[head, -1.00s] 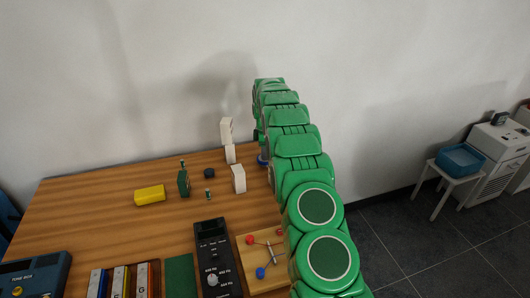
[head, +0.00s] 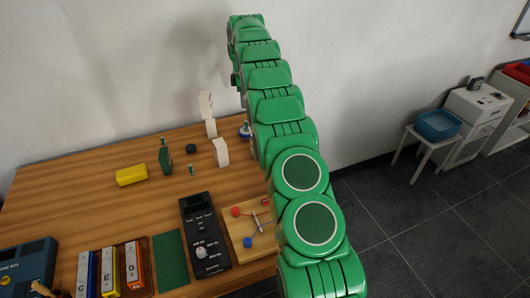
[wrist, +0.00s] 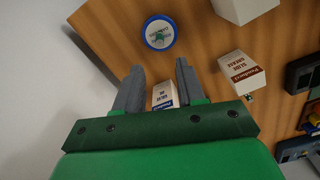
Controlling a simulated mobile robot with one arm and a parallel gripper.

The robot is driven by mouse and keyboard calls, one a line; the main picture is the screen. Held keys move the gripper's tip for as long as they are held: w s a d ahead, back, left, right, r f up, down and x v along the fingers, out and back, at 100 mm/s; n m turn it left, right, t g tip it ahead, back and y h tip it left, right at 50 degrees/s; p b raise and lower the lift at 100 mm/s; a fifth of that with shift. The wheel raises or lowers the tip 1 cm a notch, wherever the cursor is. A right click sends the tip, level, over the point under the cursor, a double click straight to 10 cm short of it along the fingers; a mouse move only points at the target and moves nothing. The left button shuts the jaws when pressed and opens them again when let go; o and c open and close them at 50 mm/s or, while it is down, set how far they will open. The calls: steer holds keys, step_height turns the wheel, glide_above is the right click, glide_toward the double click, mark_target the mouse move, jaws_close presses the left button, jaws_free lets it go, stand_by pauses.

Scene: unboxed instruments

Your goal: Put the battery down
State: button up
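A small green upright cylinder (head: 191,170), which looks like the battery, stands on the wooden table (head: 90,185) in the head view, apart from my arm. A small green end (wrist: 249,97) shows beside a white box in the wrist view and may be the same thing. My gripper (wrist: 158,75) has its two grey fingers spread apart, and I see no battery between them. A white box with blue print (wrist: 163,94) shows in the gap, seemingly beyond the fingers.
White boxes (head: 220,152), a dark green bottle-like item (head: 165,157), a dark puck (head: 191,149) and a yellow block (head: 131,175) stand nearby. A blue-rimmed round tin (wrist: 159,32) lies beyond my fingers. A black meter (head: 205,235) is nearer; bare wood lies at left.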

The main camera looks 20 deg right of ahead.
steer(key=s+a+r+m, duration=0.3)
steer(key=s+r, duration=0.2)
steer(key=s, duration=0.4)
steer(key=s+a+r+m+g, duration=0.1)
steer(key=s+a+r+m, duration=0.15)
steer(key=s+r, duration=0.55)
steer(key=s+a+r+m, duration=0.2)
steer(key=s+a+r, duration=0.1)
steer(key=s, duration=0.8)
steer(key=s+a+f+m, duration=0.2)
steer(key=s+m, duration=0.1)
steer(key=s, duration=1.5)
steer(key=s+a+f+m, duration=0.2)
steer(key=s+m, duration=0.2)
steer(key=s, duration=1.4)
steer(key=shift+f+g, duration=0.4)
